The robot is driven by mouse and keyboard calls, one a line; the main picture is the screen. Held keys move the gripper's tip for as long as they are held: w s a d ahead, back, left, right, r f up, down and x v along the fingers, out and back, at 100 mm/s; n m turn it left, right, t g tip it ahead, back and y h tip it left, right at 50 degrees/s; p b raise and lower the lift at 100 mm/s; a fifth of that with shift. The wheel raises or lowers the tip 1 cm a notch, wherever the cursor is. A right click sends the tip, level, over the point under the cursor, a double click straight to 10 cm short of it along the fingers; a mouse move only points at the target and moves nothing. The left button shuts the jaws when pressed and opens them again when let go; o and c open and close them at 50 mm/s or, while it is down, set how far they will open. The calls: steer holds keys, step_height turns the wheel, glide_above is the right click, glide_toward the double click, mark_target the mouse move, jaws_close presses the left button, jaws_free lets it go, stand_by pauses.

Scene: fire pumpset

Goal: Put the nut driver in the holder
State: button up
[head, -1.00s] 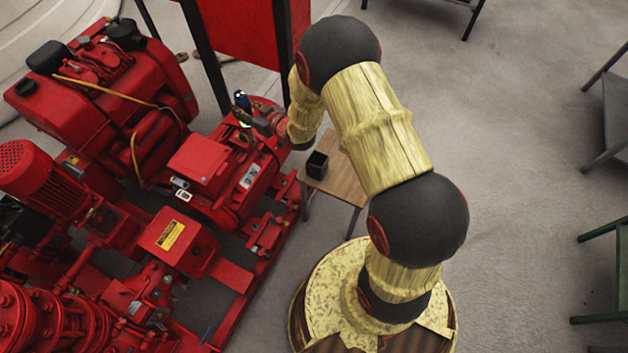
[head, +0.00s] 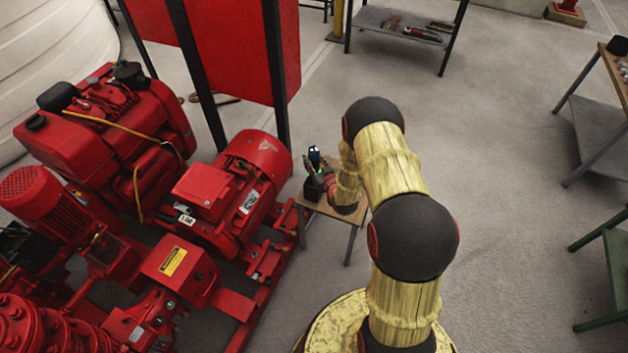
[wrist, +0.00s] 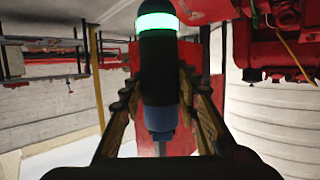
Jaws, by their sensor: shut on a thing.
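The nut driver (wrist: 160,118) shows in the wrist view between my fingers, with a black body, a bright green band and a blue part. It also shows small in the head view (head: 314,154), roughly upright. My gripper (head: 317,172) is shut on it; its fingers (wrist: 158,88) lie on both sides of the tool. The holder (head: 312,191) is a small black open box on a little wooden table (head: 344,212). My gripper and the tool appear over or close to the holder and partly hide it. I cannot tell their height above it.
The red pumpset (head: 215,200) stands close on the left of the small table. A red panel on dark posts (head: 235,50) rises behind. The floor between is clear.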

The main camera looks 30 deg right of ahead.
steer(key=shift+w+f+b, duration=0.1)
steer(key=shift+f+b, duration=0.75)
steer(key=shift+f, duration=1.95)
steer(key=shift+f, duration=0.15)
steer(key=o, duration=1.3)
steer(key=shift+f, duration=0.1)
